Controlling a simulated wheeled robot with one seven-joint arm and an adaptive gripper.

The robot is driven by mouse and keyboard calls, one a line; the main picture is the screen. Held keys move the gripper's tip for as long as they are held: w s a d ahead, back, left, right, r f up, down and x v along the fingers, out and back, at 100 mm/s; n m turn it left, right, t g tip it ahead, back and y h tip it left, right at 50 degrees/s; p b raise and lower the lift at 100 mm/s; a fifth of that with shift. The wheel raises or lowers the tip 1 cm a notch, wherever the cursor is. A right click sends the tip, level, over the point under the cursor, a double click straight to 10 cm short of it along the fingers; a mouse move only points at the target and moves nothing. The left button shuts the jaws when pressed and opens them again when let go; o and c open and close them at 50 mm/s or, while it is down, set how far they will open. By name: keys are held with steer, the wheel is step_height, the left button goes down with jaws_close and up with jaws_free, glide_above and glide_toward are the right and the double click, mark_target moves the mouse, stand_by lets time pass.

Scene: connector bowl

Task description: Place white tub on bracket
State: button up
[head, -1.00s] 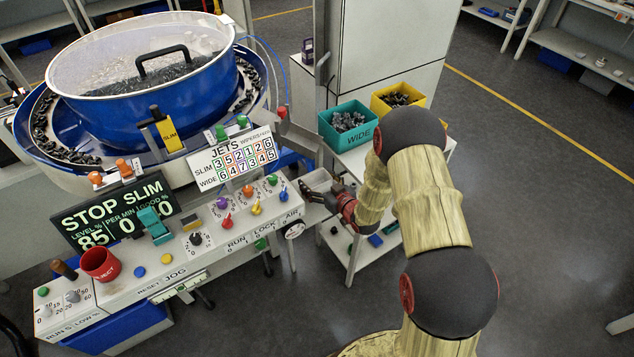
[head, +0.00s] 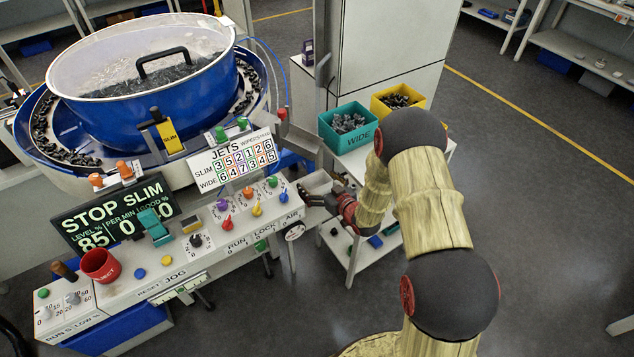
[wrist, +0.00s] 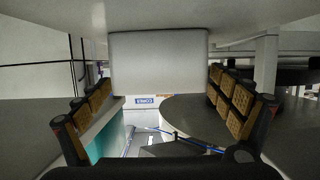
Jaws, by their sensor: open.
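The white tub (head: 317,181) is at the right end of the control console in the head view, just beyond my gripper (head: 322,194). In the wrist view a plain pale box face, which looks like the tub (wrist: 160,62), fills the space between the fingers of my gripper (wrist: 160,90). The fingers are spread on either side of it, with visible gaps. A flat pale surface adjoins the tub along the picture's upper edge. I cannot clearly make out the bracket.
A teal WIDE bin (head: 347,130) and a yellow bin (head: 397,98), both holding dark parts, stand on the white side table behind my arm. The console (head: 215,243) with knobs and a red cup (head: 100,265) is to the left. Open floor lies right.

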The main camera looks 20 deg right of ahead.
steer(key=p+v, duration=0.3)
steer(key=v, duration=0.8)
steer(key=shift+s, duration=0.4)
steer(key=shift+d, duration=0.1)
